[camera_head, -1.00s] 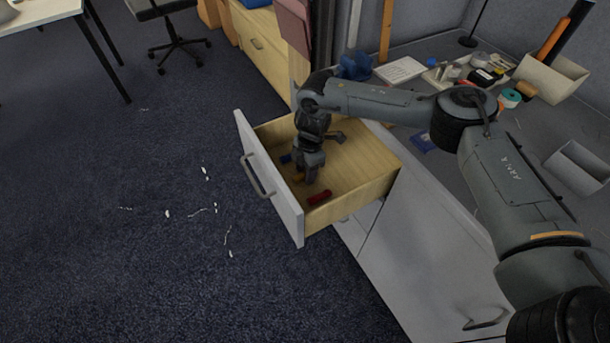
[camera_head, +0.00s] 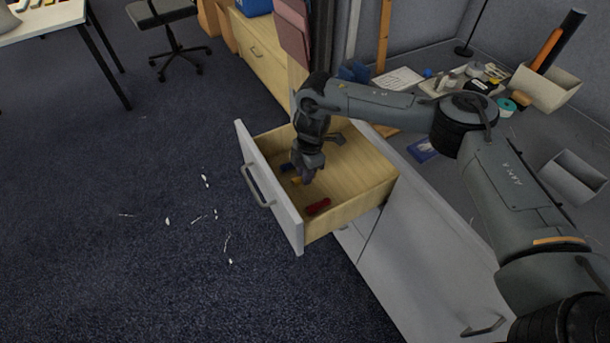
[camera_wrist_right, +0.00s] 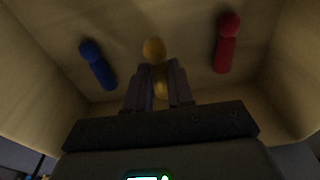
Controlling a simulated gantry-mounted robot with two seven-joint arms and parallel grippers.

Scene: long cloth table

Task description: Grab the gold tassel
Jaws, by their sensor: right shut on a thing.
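The gold tassel (camera_wrist_right: 154,50) shows in the right wrist view between the two fingers of my right gripper (camera_wrist_right: 160,85). The fingers are shut on it, and its rounded end sticks out past the fingertips. In the head view my right gripper (camera_head: 305,178) points down inside the open drawer (camera_head: 350,198), and only a small gold bit (camera_head: 296,181) shows beside the fingers. My left gripper is not in view.
A red tassel-like piece (camera_head: 318,206) lies in the drawer near its front right corner. A blue piece (camera_head: 286,168) lies on the other side of the gripper. The drawer walls surround the gripper. A cluttered worktop (camera_head: 470,130) stands to the right.

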